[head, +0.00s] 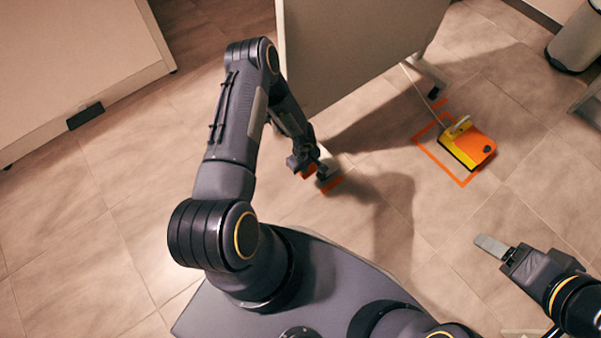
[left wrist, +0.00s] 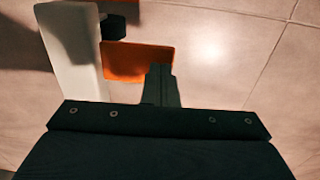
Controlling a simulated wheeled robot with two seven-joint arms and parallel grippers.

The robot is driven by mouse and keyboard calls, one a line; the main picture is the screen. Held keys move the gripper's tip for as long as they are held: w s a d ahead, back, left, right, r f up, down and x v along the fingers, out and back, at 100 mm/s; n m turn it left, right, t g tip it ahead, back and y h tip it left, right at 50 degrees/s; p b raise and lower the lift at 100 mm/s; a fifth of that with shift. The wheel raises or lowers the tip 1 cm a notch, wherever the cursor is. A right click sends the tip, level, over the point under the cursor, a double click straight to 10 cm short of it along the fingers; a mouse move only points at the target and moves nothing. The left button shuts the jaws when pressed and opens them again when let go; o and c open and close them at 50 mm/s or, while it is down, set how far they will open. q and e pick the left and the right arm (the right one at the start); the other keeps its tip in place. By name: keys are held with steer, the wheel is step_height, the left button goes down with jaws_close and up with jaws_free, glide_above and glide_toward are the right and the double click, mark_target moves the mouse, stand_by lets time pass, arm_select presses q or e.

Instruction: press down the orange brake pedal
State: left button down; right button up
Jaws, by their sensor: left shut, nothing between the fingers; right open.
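An orange pedal plate (left wrist: 125,60) shows in the left wrist view, joined to a black block (left wrist: 113,27) beside a white bar (left wrist: 72,50). In the head view the orange plate (head: 331,185) is mostly covered by my left gripper (head: 324,172). My left gripper is shut and empty, pointing down at the pedal. Its fingertips (left wrist: 160,72) overlap the plate's lower right edge in the left wrist view; I cannot tell whether they touch it. My right gripper (head: 493,247) is open and empty at the lower right, away from the pedal.
A separate orange and yellow foot pedal (head: 482,148) with a cable lies inside an orange floor outline (head: 425,153). A large grey panel (head: 350,45) stands behind my left gripper. A pale cabinet (head: 75,55) is at upper left.

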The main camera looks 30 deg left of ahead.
arm_select(q)
steer(key=shift+s+f, duration=0.1)
steer(key=shift+f, duration=0.1)
steer(key=shift+r+p, duration=0.75)
steer(key=shift+r, duration=0.1)
arm_select(e)
steer(key=shift+s+r, duration=0.35)
steer(key=shift+r, duration=0.15)
arm_select(q)
steer(key=shift+a+r+p, duration=0.1)
steer(key=shift+r+p, duration=0.35)
steer(key=r+p, duration=0.2)
steer(key=r, duration=0.1)
steer(key=s+r+p, duration=0.1)
steer(key=shift+a+r+p, duration=0.2)
steer(key=shift+r+p, duration=0.15)
steer(key=shift+p, duration=0.05)
step_height(320, 180, up, 8)
steer(key=s+p, duration=0.2)
steer(key=p, duration=0.1)
steer(key=shift+a, duration=0.4)
arm_select(e)
step_height(320, 180, up, 8)
steer(key=shift+w, duration=0.35)
steer(key=shift+f, duration=0.1)
